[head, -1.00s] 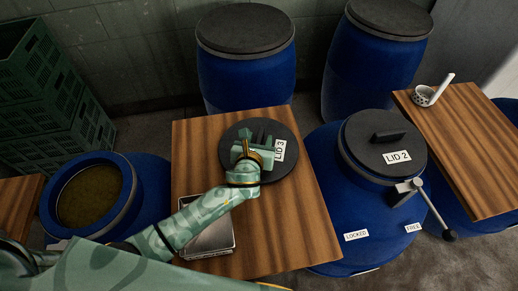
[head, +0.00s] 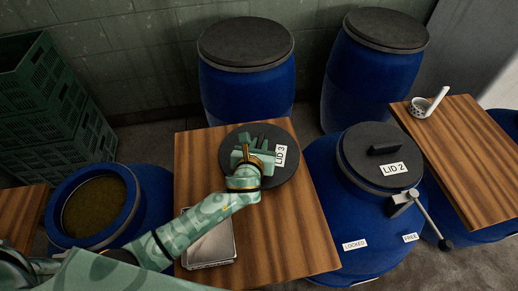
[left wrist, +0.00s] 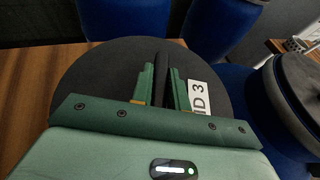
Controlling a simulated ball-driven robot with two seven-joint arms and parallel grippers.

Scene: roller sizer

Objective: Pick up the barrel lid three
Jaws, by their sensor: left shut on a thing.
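The barrel lid three (head: 279,175) is a black disc with a white "LID 3" label, over the wooden table in the middle of the head view. It also shows in the left wrist view (left wrist: 95,75), where its upright handle (left wrist: 161,75) stands between the two green fingers. My left gripper (head: 256,142) is above the lid and shut on that handle. I cannot tell whether the lid touches the table or is slightly raised. My right gripper is not in view.
An open blue barrel (head: 142,205) with brownish contents stands at left. A blue barrel with lid two (head: 365,158) and a lever stands at right. A metal tray (head: 210,247) lies on the table (head: 300,250). Two lidded barrels stand behind; green crates (head: 50,95) are at back left.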

